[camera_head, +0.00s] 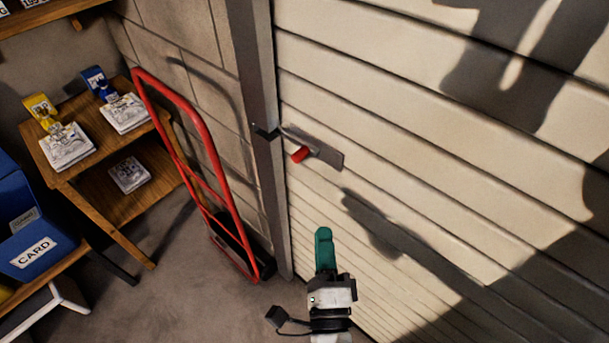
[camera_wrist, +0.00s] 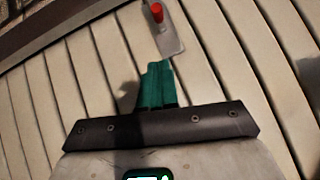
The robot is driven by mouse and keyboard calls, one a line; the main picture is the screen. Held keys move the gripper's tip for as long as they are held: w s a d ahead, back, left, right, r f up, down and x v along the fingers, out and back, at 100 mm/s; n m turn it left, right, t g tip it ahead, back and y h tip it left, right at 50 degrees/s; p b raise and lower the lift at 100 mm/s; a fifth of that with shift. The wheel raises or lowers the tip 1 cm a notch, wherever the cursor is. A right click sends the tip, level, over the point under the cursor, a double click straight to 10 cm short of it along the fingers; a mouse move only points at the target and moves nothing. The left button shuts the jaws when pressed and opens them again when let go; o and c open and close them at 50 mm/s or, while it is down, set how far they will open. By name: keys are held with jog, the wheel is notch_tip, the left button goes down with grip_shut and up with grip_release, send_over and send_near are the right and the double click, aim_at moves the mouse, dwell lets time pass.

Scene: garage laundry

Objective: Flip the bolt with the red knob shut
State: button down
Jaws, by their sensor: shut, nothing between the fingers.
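The bolt (camera_head: 325,152) is a grey metal plate with a rod, mounted on the cream slatted door close to the grey door post. Its red knob (camera_head: 301,154) sticks out from the lower left part of the plate. In the wrist view the red knob (camera_wrist: 157,12) is at the top, on the grey plate (camera_wrist: 170,40). A dark catch (camera_head: 266,132) sits on the post at the left end of the rod. My gripper (camera_head: 323,236) has green fingers, shut and empty, below the knob and apart from it. The green fingers (camera_wrist: 157,68) point toward the plate in the wrist view.
The slatted door (camera_head: 450,150) fills the right side, with shadows on it. A red hand truck (camera_head: 187,150) leans by the block wall left of the post.

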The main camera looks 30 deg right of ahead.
jog(key=p, duration=0.3)
send_near(307, 155)
jog(key=w+d, duration=0.2)
jog(key=d, duration=0.1)
jog(key=shift+w+a+r, duration=0.15)
jog(key=shift+w+a, duration=0.45)
jog(key=shift+w, duration=0.3)
jog(key=shift+w+a+r, duration=0.1)
jog(key=shift+w+a, duration=0.15)
jog(key=shift+w, duration=0.35)
jog(key=shift+w+a+r+p, duration=0.1)
jog(key=shift+w+a+p, duration=0.2)
jog(key=shift+w, duration=0.45)
jog(key=shift+w+a+f+p, duration=0.1)
jog(key=shift+w+a+p, duration=0.2)
jog(key=shift+w, duration=0.5)
jog(key=shift+w+a+r+p, duration=0.1)
jog(key=shift+w+a+p, duration=0.2)
jog(key=shift+w, duration=0.45)
